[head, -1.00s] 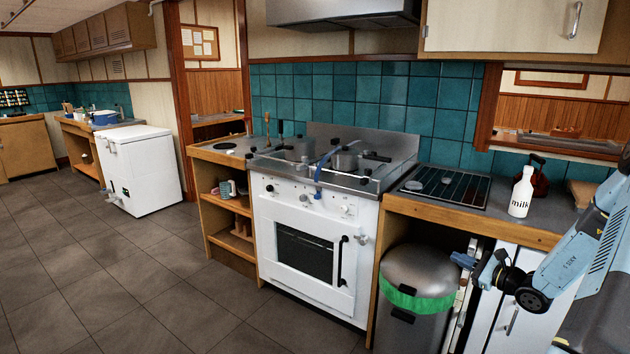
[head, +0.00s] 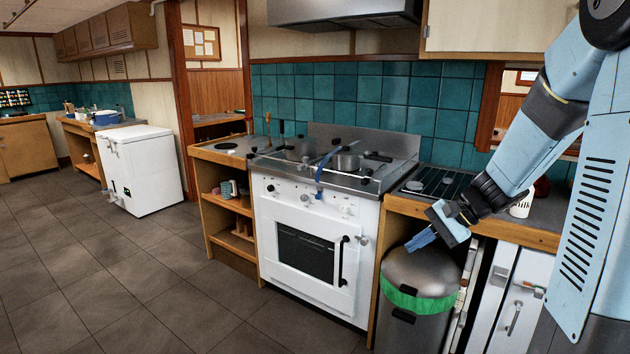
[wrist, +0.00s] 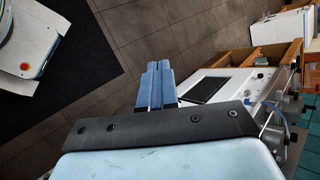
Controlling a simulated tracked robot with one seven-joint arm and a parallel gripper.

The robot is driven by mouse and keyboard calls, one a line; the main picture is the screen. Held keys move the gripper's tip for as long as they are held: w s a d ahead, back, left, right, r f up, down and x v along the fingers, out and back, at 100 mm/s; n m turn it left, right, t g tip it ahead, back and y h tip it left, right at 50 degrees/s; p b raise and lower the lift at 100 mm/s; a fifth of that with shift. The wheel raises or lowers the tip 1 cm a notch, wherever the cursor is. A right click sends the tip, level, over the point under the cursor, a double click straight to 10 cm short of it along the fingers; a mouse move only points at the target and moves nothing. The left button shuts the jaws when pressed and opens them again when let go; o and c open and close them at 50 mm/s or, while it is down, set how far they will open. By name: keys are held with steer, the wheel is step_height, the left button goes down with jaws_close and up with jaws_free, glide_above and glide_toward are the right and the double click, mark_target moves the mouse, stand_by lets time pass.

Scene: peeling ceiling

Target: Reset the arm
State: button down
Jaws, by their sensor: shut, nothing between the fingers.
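My gripper (head: 421,239) is at the right of the head view, above the lid of the bin and in front of the counter edge. Its blue fingers point down and to the left, are together, and hold nothing. In the wrist view the closed fingers (wrist: 157,76) stick out over the floor. My light blue arm comes down from the upper right in the head view. It hides most of the milk bottle (head: 521,206) and part of the counter.
A metal bin (head: 421,272) with a green liner stands right below my gripper. The white stove (head: 310,245) with pots on top is to its left. A wooden counter (head: 400,205) runs behind. Open tiled floor (head: 130,270) lies at the left.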

steer(key=s+r+n+t+h, duration=0.1)
steer(key=s+r+n+h, duration=0.3)
steer(key=s, duration=0.5)
steer(key=s+r+n+t+h, duration=0.2)
steer(key=s+r+n+h, duration=0.2)
steer(key=s+r, duration=0.4)
steer(key=shift+s+d+t+h, duration=0.2)
steer(key=shift+s+t+h, duration=0.15)
steer(key=shift+s, duration=0.75)
